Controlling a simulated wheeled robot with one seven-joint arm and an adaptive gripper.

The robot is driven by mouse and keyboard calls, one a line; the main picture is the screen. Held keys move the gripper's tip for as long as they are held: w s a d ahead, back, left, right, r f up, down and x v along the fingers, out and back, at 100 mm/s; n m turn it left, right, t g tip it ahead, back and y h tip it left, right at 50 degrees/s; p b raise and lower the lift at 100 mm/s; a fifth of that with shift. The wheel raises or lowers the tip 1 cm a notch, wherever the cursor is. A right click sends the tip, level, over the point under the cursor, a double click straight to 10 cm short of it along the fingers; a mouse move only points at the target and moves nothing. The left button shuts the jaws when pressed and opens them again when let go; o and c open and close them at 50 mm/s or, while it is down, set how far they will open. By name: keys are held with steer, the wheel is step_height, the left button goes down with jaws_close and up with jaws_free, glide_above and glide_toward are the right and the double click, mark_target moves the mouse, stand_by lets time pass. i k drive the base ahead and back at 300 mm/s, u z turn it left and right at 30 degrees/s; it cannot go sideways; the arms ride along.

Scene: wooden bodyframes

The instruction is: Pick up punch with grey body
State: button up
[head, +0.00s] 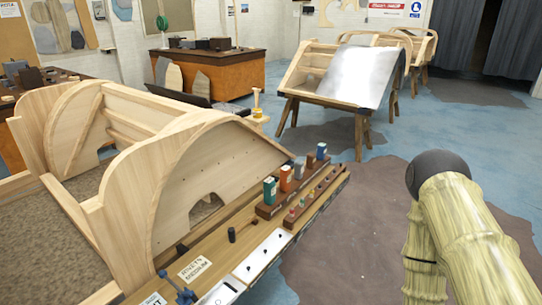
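No item can be made out surely as the punch with the grey body; the tools on the bench are small in the head view. A narrow dark rack (318,201) on the bench's right part holds a row of small upright tools with red and green parts. Behind it, a brown block holds several upright box-like pieces: a teal one (270,190), an orange one (286,178), a grey one (298,168) and a blue one (321,151). A short dark cylinder (232,235) stands alone further left. My gripper is not visible.
The bench (215,262) also bears a white plate (262,252), a label card (195,269) and a blue clamp-like tool (178,290). A large curved wooden frame (165,190) rises behind it. Open floor (370,235) lies right of the bench. Another wooden frame (310,70) stands beyond.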

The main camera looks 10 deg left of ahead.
mark_target(299, 167)
steer(key=u, duration=0.05)
steer(key=i, duration=0.1)
steer(key=k, duration=0.6)
steer(key=z, duration=0.6)
steer(key=i, duration=1.1)
steer(key=z, duration=0.2)
